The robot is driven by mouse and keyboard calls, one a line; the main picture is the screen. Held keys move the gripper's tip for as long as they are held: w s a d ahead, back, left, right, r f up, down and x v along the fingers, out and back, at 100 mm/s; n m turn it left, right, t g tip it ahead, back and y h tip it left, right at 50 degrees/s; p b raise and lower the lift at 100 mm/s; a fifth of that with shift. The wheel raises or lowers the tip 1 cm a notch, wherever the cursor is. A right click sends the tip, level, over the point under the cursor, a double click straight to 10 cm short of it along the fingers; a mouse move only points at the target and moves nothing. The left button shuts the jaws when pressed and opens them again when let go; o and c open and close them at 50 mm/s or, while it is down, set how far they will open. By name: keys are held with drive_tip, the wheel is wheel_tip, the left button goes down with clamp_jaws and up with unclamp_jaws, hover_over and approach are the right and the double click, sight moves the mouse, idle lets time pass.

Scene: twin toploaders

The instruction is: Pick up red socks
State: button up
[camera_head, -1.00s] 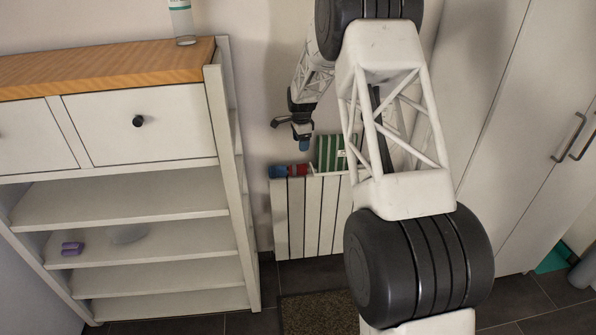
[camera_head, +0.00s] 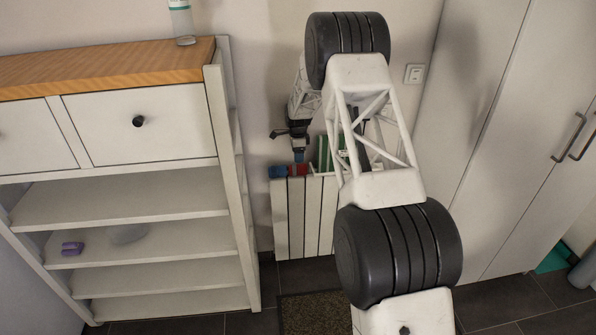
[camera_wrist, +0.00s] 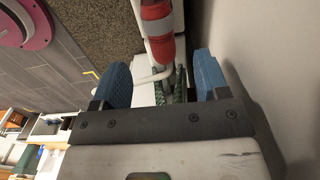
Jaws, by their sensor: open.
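The red socks (camera_head: 298,169) look like a small red bundle on top of the white slatted unit (camera_head: 297,222), by the wall. In the wrist view a red roll with a pale band (camera_wrist: 161,50) lies just beyond the fingertips, near the middle of the gap. My gripper (camera_head: 299,156) is right above the red bundle in the head view and points down. In the wrist view my gripper (camera_wrist: 162,78) is open, its two blue fingertips apart with nothing clamped. Whether the fingers touch the red roll is hard to tell.
A shelf unit (camera_head: 242,190) stands on the left. The wall is close behind the slatted unit.

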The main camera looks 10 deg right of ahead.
sight(298, 165)
drive_tip(key=shift+f, duration=1.25)
drive_tip(key=shift+f, duration=0.1)
drive_tip(key=shift+f, duration=2.5)
drive_tip(key=c, duration=1)
drive_tip(key=shift+r, duration=0.15)
drive_tip(key=shift+s+r, duration=0.15)
drive_tip(key=shift+r, duration=0.55)
drive_tip(key=r, duration=0.5)
drive_tip(key=shift+s+r, duration=0.25)
drive_tip(key=s, duration=1.9)
